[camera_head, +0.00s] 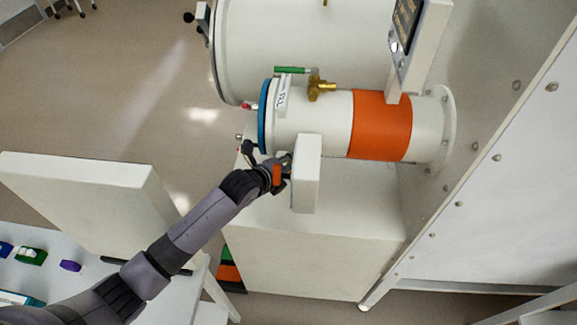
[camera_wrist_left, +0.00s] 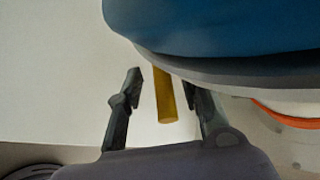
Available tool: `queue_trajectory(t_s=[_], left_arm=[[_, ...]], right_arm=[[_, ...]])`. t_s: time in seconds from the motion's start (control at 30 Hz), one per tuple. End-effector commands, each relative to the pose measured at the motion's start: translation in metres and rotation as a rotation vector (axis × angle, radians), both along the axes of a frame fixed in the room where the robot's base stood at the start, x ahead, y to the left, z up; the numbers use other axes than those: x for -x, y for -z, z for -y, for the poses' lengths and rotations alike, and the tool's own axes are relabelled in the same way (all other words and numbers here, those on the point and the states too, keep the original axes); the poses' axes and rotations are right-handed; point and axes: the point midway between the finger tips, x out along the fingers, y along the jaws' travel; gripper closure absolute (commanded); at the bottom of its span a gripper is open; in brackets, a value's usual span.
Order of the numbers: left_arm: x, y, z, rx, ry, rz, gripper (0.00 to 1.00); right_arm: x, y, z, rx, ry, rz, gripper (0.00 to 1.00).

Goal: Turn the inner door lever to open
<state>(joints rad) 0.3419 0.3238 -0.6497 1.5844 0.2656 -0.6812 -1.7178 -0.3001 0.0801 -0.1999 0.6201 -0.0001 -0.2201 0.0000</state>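The small white transfer chamber (camera_head: 318,118) has a blue-rimmed door (camera_head: 264,116) at its left end. In the left wrist view the blue door rim (camera_wrist_left: 215,30) fills the top. A yellow bar, which looks like the lever (camera_wrist_left: 166,95), hangs below that rim. My left gripper (camera_wrist_left: 164,97) is open, with one finger on each side of the bar. A gap shows on the left; whether the right finger touches it I cannot tell. In the head view my left gripper (camera_head: 248,151) is small and dark by the door's lower edge, and the lever cannot be made out. My right gripper is not in view.
A brass valve (camera_head: 320,87) with a green handle (camera_head: 291,70) sits on the chamber. A white block (camera_head: 306,174) stands close to my wrist. The larger chamber (camera_head: 290,40) lies behind. A white cabinet (camera_head: 310,250) stands below. Open floor (camera_head: 130,110) lies to the left.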

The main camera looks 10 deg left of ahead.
Motion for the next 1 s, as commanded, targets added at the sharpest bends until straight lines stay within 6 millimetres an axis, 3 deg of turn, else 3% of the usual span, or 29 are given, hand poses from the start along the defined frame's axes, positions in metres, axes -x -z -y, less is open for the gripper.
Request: queue_trajectory(t_s=[0.33, 0.6, 0.7, 1.0], left_arm=[[0.003, 0.005, 0.002, 0.005, 0.0, 0.044, 0.66], [0.006, 0.022, 0.002, 0.006, -0.004, 0.244, 0.66], [0.006, 0.03, 0.001, 0.006, -0.005, 0.319, 0.66], [0.003, 0.052, 0.0, 0.0, 0.0, 0.52, 0.66]], right_arm=[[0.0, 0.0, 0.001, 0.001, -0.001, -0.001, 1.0], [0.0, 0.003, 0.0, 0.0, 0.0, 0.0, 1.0], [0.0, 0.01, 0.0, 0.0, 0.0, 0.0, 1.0], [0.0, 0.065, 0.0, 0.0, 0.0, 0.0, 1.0]])
